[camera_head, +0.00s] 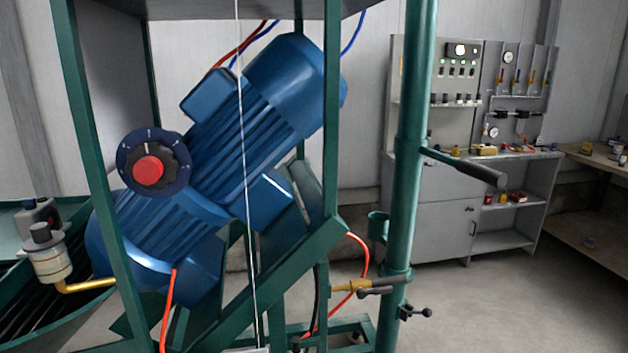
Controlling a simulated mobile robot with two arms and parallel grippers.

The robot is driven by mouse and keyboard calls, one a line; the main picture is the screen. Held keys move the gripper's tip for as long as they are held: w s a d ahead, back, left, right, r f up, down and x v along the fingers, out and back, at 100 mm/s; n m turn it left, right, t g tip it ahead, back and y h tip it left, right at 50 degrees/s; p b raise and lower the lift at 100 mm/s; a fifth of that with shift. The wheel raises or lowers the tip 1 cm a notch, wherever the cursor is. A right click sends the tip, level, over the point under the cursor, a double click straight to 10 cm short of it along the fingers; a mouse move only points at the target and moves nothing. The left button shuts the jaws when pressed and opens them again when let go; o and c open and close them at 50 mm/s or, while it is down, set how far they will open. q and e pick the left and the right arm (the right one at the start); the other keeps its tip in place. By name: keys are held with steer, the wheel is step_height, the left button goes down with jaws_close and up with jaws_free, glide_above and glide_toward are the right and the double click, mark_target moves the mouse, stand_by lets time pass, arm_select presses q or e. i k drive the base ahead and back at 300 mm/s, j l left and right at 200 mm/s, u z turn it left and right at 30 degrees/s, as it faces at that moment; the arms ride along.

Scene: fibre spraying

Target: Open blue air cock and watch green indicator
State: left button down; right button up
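Neither of my grippers is in view. No cock with a clearly blue handle can be made out. A brass fitting (349,286) with a dark grey lever (382,290) sits low against the green post, with an orange hose (363,258) curving near it. Small green lights (455,62) show on the grey control panel (457,85) in the background; they are too small to tell which is an indicator. A round dark blue dial (127,150) with a red centre knob (149,170) is in front of the large blue motor (225,140).
A green frame (88,130) surrounds the tilted motor. A green post (410,130) stands to its right, with a black-gripped handle (470,168) sticking out. A grey workbench (430,215) and a wooden table (590,215) stand behind. Open floor (490,300) lies at the lower right.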

mark_target(29, 203)
steer(key=u, duration=1.45)
